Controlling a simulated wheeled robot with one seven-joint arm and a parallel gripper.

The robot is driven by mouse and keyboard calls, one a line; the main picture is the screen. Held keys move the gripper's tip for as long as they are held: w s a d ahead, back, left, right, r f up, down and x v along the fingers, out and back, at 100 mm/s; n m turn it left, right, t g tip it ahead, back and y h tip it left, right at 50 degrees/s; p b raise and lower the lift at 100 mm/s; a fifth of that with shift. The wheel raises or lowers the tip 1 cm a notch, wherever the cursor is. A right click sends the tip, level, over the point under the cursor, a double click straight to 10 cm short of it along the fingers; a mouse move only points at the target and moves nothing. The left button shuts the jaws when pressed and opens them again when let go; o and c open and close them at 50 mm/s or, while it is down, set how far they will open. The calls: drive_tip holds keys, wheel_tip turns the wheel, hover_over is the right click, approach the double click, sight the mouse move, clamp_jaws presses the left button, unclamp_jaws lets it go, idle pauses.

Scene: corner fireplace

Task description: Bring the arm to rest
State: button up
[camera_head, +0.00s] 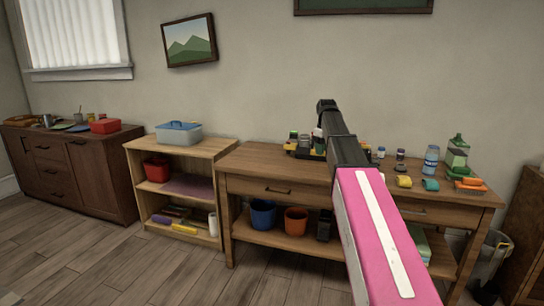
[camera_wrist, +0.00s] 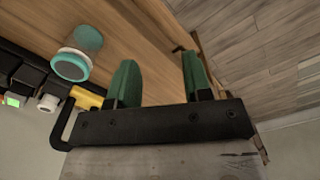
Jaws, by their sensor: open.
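My arm, pink with a white stripe, reaches up from the bottom of the head view in front of the wooden table (camera_head: 270,163). My gripper (camera_wrist: 157,62) shows in the wrist view as two green fingers held wide apart with nothing between them. In the head view the dark end of my arm rises above the tabletop, and the fingers cannot be made out there. The wrist view also shows a jar with a teal band (camera_wrist: 72,64) on the wooden top, left of the fingers and apart from them.
Bottles, including a blue-white bottle (camera_head: 431,160) and a green bottle (camera_head: 457,157), stand on the table's right. A bin (camera_head: 490,256) is at right. The front-left floor is clear.

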drive_tip(key=s+a+f+m, duration=0.1)
drive_tip(key=s+f+m, duration=0.3)
drive_tip(key=s+f, duration=1)
drive_tip(key=s+a+f+m, duration=0.2)
drive_tip(key=s+f+m, duration=0.2)
drive_tip(key=s+f, duration=1.1)
wheel_tip(320, 180, down, 8)
drive_tip(key=shift+f, duration=0.15)
